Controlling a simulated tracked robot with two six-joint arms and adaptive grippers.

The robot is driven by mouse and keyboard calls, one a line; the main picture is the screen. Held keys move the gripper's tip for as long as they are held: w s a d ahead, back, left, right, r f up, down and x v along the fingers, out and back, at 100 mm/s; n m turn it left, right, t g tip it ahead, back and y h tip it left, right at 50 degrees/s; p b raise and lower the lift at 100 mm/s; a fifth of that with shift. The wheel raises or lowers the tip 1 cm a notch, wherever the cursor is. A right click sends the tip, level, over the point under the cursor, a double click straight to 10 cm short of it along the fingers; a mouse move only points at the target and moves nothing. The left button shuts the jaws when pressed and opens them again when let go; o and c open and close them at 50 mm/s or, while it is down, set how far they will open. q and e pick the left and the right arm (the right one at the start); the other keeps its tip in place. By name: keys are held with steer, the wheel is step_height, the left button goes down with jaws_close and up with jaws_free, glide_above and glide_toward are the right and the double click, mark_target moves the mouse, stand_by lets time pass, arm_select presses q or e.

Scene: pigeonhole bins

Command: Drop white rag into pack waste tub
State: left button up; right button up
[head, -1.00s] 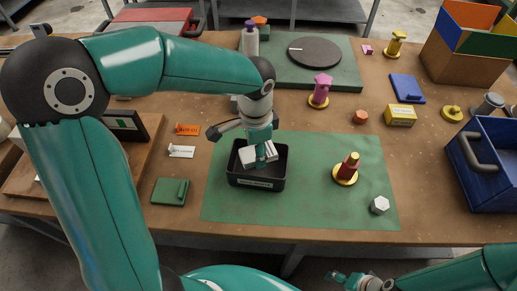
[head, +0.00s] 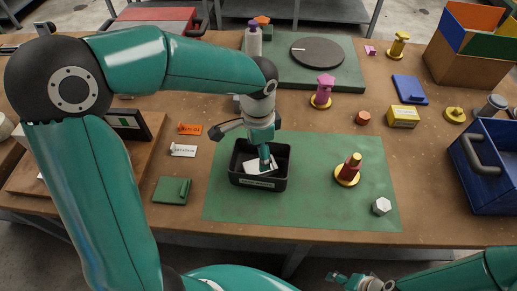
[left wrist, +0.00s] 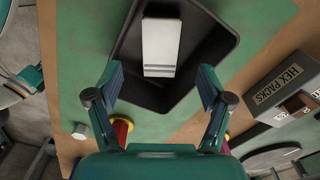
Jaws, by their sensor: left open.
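The white rag (head: 252,168), a folded pale piece, lies inside the black tub (head: 262,184) on the green mat. The tub has a pale label on its front, too small to read surely. In the left wrist view the rag (left wrist: 160,46) lies within the dark tub (left wrist: 215,45), apart from both fingers. My left gripper (head: 266,162) is over the tub, fingers pointing down; its spread fingers also show in the left wrist view (left wrist: 160,80), with nothing between them. Part of the rag is hidden behind the gripper in the head view. My right gripper (head: 345,280) is low at the bottom edge.
A red and yellow peg piece (head: 348,170) and a white hex piece (head: 381,206) stand right of the tub. A green plate (head: 172,190) and label cards lie left. A blue bin (head: 490,190) is at the right. The mat between tub and peg is clear.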

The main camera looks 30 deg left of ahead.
arm_select(q)
steer(key=shift+r, duration=0.15)
steer(key=shift+r+p, duration=1.2)
steer(key=shift+r, duration=0.2)
step_height(320, 180, up, 8)
steer(key=p, duration=0.6)
